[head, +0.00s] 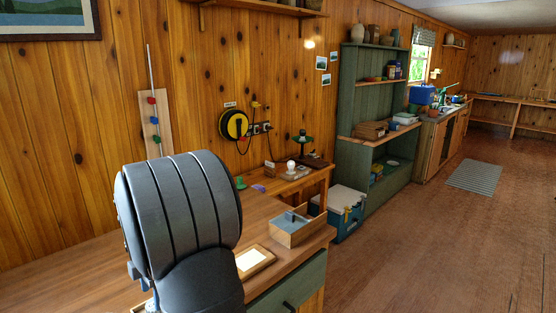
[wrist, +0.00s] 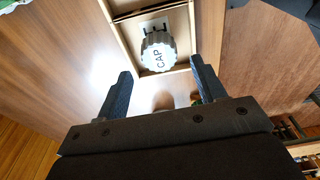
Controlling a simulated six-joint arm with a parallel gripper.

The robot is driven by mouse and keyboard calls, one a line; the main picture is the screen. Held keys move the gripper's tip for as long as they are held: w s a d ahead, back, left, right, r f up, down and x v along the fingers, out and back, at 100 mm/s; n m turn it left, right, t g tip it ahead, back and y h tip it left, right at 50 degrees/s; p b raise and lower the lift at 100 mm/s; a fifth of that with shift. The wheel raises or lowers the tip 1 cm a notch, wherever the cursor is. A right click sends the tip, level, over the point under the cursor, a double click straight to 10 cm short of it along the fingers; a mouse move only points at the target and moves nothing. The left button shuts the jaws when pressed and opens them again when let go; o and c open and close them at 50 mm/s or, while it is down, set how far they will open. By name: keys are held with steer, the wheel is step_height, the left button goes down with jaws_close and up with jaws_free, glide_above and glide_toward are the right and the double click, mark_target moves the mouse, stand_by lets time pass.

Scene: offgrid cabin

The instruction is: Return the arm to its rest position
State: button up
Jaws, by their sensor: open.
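My gripper (wrist: 160,78) is open in the wrist view, its two dark fingers spread wide with nothing held between them. Beyond the fingertips, a pale ribbed cap (wrist: 157,58) marked "CAP" sits in a wooden-walled tray (wrist: 183,30). A small rounded brownish thing (wrist: 163,100) shows between the fingers, too partly hidden to name. In the head view my dark arm fills the left foreground over the wooden bench (head: 70,268), and the gripper's fingers are hidden there.
A wooden frame with a pale panel (head: 269,253) and a wooden box (head: 299,236) with a grey insert lie right of my arm. A lamp base with white bulb (head: 291,166) stands farther back.

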steer(key=w+d+r, duration=0.1)
steer(key=d+r, duration=0.6)
steer(key=d, duration=0.5)
steer(key=shift+n, duration=0.6)
steer(key=s+a, duration=0.4)
steer(key=a, duration=0.6)
steer(key=s+a, duration=0.5)
steer(key=a, duration=0.5)
steer(key=s+a+f, duration=0.1)
steer(key=s+a, duration=0.3)
steer(key=a, duration=0.6)
steer(key=shift+s, duration=0.2)
steer(key=shift+f, duration=0.55)
steer(key=o, duration=0.8)
steer(key=w+d+r+m+t+y, duration=0.15)
steer(key=w+d+r+m, duration=0.45)
steer(key=w+d+m, duration=0.6)
steer(key=w+d+r+m+t+y, duration=0.1)
steer(key=w+d+r+m+t, duration=0.3)
steer(key=w+d+m, duration=0.6)
steer(key=w+a+f+n+g, duration=0.1)
steer(key=w+a+f+n, duration=0.1)
steer(key=w+f, duration=0.4)
steer(key=shift+f, duration=0.85)
